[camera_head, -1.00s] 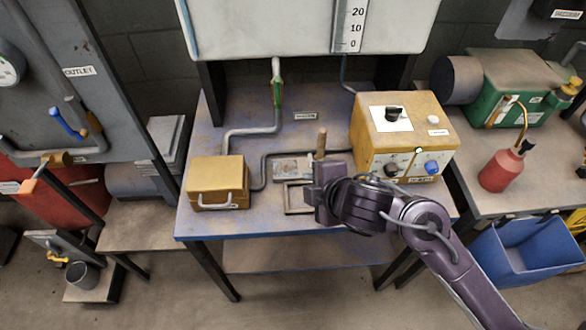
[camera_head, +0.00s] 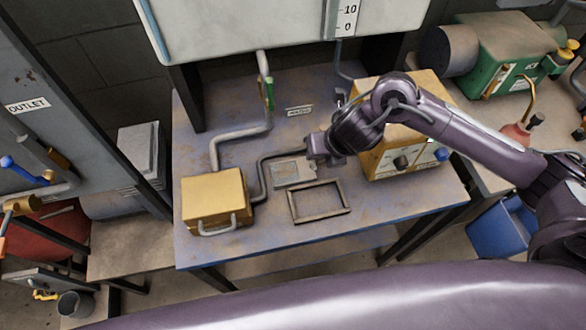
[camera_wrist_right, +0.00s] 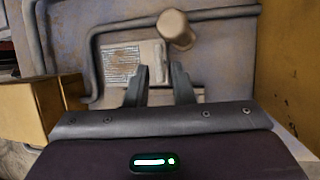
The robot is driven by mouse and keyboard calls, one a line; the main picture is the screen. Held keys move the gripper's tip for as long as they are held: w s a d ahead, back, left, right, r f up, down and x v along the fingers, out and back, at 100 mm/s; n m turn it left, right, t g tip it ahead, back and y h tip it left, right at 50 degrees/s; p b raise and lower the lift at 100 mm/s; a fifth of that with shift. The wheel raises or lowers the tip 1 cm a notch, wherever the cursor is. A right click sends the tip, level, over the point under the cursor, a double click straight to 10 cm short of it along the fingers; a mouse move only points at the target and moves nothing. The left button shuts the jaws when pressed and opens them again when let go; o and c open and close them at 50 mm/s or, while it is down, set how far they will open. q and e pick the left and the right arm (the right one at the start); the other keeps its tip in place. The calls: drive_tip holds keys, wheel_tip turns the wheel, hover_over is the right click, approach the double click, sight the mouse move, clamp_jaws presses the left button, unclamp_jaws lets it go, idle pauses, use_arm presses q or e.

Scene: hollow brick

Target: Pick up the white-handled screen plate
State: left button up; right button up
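A flat grey plate (camera_head: 293,173) with a mesh-like patch lies on the bench, left of my right gripper (camera_head: 314,146). In the wrist view the plate (camera_wrist_right: 121,66) has a pale strip at its right side, near the fingertips. A tan round-topped peg (camera_wrist_right: 176,28) stands just beyond the fingertips. The peg is hidden in the head view. My left gripper is not in view.
An empty rectangular frame (camera_head: 319,201) lies on the bench (camera_head: 240,245) in front of the plate. A yellow box with a handle (camera_head: 215,198) stands left. A yellow control box (camera_head: 405,155) stands close at right. A bent pipe (camera_head: 262,175) runs beside the plate.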

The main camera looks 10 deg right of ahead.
sight(293, 169)
drive_tip(key=x, duration=0.3)
drive_tip(key=shift+w+a, duration=0.1)
drive_tip(key=shift+w, duration=0.05)
drive_tip(key=shift+w+a+f, duration=0.1)
drive_tip(key=shift+w+f, duration=0.2)
drive_tip(key=shift+f, duration=0.35)
drive_tip(key=c, duration=0.3)
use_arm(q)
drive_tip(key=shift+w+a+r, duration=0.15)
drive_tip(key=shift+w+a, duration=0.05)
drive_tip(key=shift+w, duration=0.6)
use_arm(e)
clamp_jaws()
drive_tip(key=shift+r, duration=0.1)
